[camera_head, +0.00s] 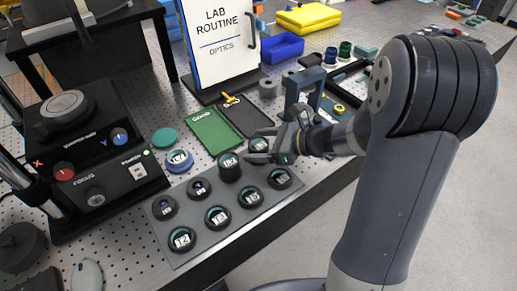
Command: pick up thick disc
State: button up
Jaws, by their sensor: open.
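A grey plate (225,240) on the perforated bench holds several round discs in dark rims with pale numbered labels. The tallest, a thick dark disc (230,170), stands at the plate's back edge. My gripper (256,147) comes in from the right with its fingers pointing left. It is open, just above and to the right of the thick disc in the picture. Another dark disc (260,144) shows by the fingers, partly hidden. I cannot tell whether the fingers touch anything.
An instrument with knobs (90,160) stands on the left. A green tray (215,133) marked GOOD and a dark tray (246,118) lie behind. A blue-rimmed disc (179,161) and a teal disc (165,137) lie left of them. A "Lab Routine" board (219,45) stands farther back.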

jog(key=shift+a+f, duration=0.15)
jog(key=shift+c, duration=0.4)
jog(key=c, duration=1.2)
